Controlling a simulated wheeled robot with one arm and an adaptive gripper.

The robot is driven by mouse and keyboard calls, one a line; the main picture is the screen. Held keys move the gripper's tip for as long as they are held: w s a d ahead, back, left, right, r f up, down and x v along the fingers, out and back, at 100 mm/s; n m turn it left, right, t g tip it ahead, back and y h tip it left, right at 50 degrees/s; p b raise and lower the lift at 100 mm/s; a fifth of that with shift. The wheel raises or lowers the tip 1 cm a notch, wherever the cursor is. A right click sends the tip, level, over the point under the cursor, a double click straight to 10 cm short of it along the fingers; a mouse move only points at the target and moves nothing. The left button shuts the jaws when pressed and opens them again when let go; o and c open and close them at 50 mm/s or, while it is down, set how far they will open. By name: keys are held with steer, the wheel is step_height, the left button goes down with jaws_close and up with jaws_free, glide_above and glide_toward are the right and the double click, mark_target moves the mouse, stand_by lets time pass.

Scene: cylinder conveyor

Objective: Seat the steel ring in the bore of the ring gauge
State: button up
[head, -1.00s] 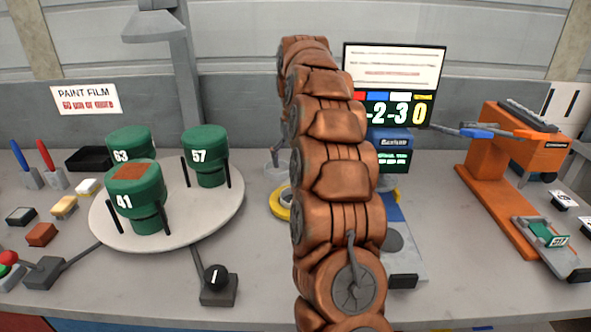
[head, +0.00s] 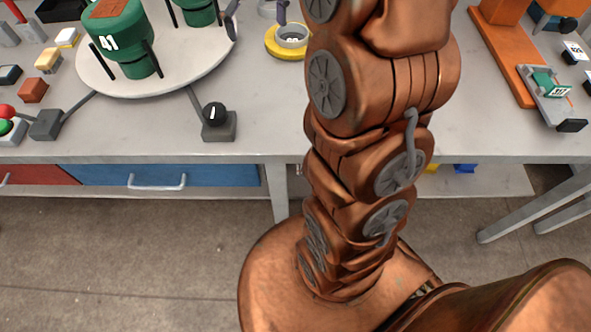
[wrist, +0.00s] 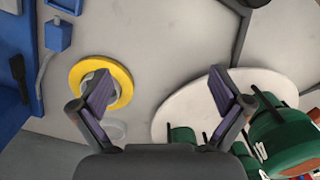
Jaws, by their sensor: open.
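The yellow ring gauge (head: 272,45) lies on the bench left of my arm in the head view; it also shows in the wrist view (wrist: 124,76). A grey metallic ring (head: 292,42) shows in its middle; I cannot tell whether it is the loose steel ring or how deep it sits. My gripper (wrist: 162,78) is open and empty, its fingers wide apart. In the wrist view the left finger covers part of the gauge's middle, and the right finger is over the round white platform. In the head view only the fingertips show at the top, beside the gauge.
The round white platform (head: 98,85) carries green cylinders (head: 118,30) at left. A pale, clear round piece (wrist: 115,130) lies close to the gauge. A black-knobbed lever (head: 216,118) stands near the front edge. An orange stand (head: 508,55) is at right.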

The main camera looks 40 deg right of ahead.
steer(key=s+a+f, duration=0.3)
steer(key=s, duration=0.6)
steer(key=s+a+f+n+g, duration=0.1)
steer(key=s+a+f, duration=0.2)
steer(key=s, duration=0.6)
steer(key=s+a+f, duration=0.3)
steer(key=s+a, duration=0.2)
steer(key=s, duration=0.4)
steer(key=shift+s+a+n, duration=0.15)
steer(key=shift+s+n, duration=0.25)
step_height(320, 180, up, 6)
steer(key=p, duration=0.6)
steer(key=shift+r, duration=0.1)
